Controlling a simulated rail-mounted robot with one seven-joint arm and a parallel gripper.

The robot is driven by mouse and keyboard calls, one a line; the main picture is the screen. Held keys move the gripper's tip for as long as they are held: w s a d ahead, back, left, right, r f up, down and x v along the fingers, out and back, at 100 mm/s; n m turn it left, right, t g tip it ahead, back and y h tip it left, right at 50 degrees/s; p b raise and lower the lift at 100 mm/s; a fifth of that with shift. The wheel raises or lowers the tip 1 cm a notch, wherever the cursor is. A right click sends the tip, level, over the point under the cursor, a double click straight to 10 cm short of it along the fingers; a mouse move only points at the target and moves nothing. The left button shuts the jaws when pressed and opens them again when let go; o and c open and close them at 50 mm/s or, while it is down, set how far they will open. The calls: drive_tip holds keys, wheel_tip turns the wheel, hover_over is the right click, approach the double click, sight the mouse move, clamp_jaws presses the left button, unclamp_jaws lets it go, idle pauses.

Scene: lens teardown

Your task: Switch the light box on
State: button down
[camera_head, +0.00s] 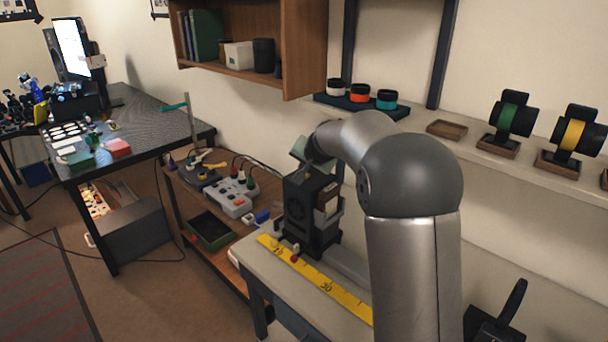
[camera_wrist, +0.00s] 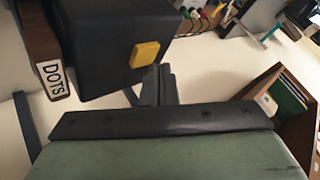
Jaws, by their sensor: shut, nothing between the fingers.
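In the wrist view the black box (camera_wrist: 105,40) is close, with a yellow square button (camera_wrist: 145,53) on the face towards my gripper. In the head view my arm hides part of the box's surroundings.
A yellow ruler strip (camera_head: 315,278) runs along the bench in front of the box. A low wooden table (camera_head: 212,178) with a grey control unit (camera_head: 231,196) stands to the left. A wall shelf (camera_head: 305,60) hangs above. Reels on stands (camera_head: 511,120) line the ledge at right.

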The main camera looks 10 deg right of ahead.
drive_tip(key=shift+f, duration=0.15)
drive_tip(key=shift+f+b, duration=0.3)
drive_tip(key=shift+b, duration=0.2)
drive_tip(key=shift+f, duration=0.1)
idle(0.3)
drive_tip(key=shift+r, duration=0.5)
drive_tip(key=shift+r+p, duration=0.15)
drive_tip(key=shift+p, duration=0.2)
wheel_tip(320, 180, up, 6)
drive_tip(key=p, duration=0.4)
